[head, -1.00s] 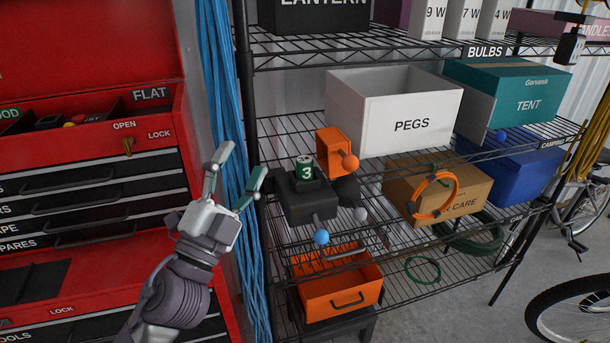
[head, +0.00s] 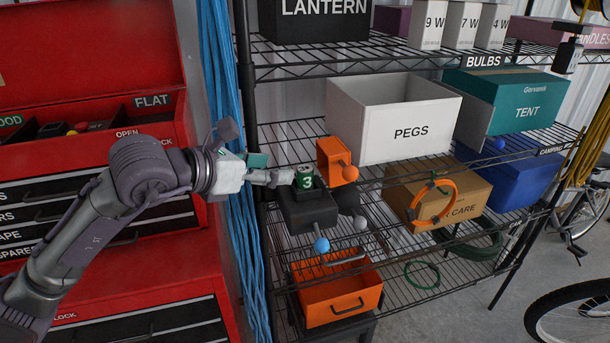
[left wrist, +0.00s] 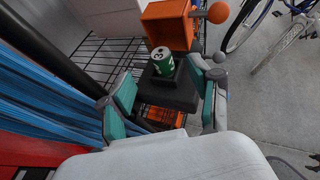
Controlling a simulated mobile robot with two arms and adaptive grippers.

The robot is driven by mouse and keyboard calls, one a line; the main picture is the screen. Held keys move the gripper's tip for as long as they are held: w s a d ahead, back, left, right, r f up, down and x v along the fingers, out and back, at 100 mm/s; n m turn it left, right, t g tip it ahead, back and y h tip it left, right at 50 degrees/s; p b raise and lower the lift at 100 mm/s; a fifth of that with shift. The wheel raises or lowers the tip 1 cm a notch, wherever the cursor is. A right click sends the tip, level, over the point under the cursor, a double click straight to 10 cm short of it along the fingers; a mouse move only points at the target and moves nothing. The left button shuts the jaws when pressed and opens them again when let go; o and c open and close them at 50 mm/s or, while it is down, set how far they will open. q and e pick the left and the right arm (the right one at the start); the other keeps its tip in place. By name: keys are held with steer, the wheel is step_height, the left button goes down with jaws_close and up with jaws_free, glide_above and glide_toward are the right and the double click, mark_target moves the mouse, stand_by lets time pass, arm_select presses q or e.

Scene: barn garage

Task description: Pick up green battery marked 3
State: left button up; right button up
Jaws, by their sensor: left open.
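The green battery marked 3 (head: 305,178) stands upright in the top of a dark grey box-like holder (head: 308,210) on the wire shelf. It also shows in the left wrist view (left wrist: 162,60), ahead of and between my fingers. My left gripper (head: 268,172) is just left of the battery, pointing at it from the side. In the left wrist view the left gripper (left wrist: 168,92) is open, with its teal-padded fingers spread to either side of the holder. Nothing is held in it. My right gripper is not in view.
An orange box with a ball knob (head: 330,160) stands right behind the battery. A blue ball knob (head: 321,245) sticks out in front of the holder. Blue hanging cords (head: 225,80) and a black shelf post (head: 245,90) are close to my left arm. A white PEGS box (head: 400,130) stands farther right.

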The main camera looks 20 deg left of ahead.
mark_target(299, 172)
arm_select(q)
steer(key=p+x, duration=0.1)
steer(key=x, duration=0.3)
steer(key=shift+w+d+f, duration=0.1)
steer(key=shift+w, duration=0.1)
steer(key=shift+w+d+f, duration=0.15)
steer(key=shift+w, duration=0.05)
steer(key=p+x, duration=0.1)
steer(key=x, duration=0.1)
steer(key=p+x, duration=0.2)
steer(key=shift+w+f, duration=0.1)
steer(key=shift+f, duration=0.3)
steer(key=shift+w+f, duration=0.1)
steer(key=shift+w, duration=0.05)
jaws_close()
